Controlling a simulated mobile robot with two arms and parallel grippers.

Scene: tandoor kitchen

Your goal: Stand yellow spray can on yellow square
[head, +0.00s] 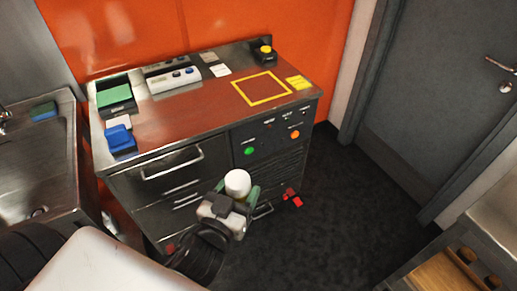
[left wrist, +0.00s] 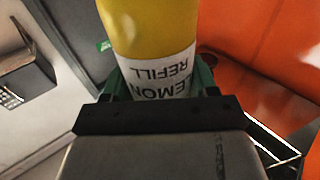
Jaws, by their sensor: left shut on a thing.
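The yellow spray can (head: 237,183) is in my left gripper (head: 239,203), in front of the cabinet and below its top. In the left wrist view the can (left wrist: 150,28) is yellow with a white label reading LEMON REFILL, between the green fingers (left wrist: 160,85). The gripper is shut on it. The yellow square (head: 272,99) is an outline on the right part of the steel cabinet top, with nothing inside it. My right gripper is not in view.
On the cabinet top stand a green-topped box (head: 114,95), a blue item (head: 120,139), a grey device (head: 174,80) and a yellow-buttoned box (head: 264,55). A yellow label (head: 298,83) lies right of the square. A drawer handle (head: 172,163) protrudes in front. A sink (head: 40,155) is left.

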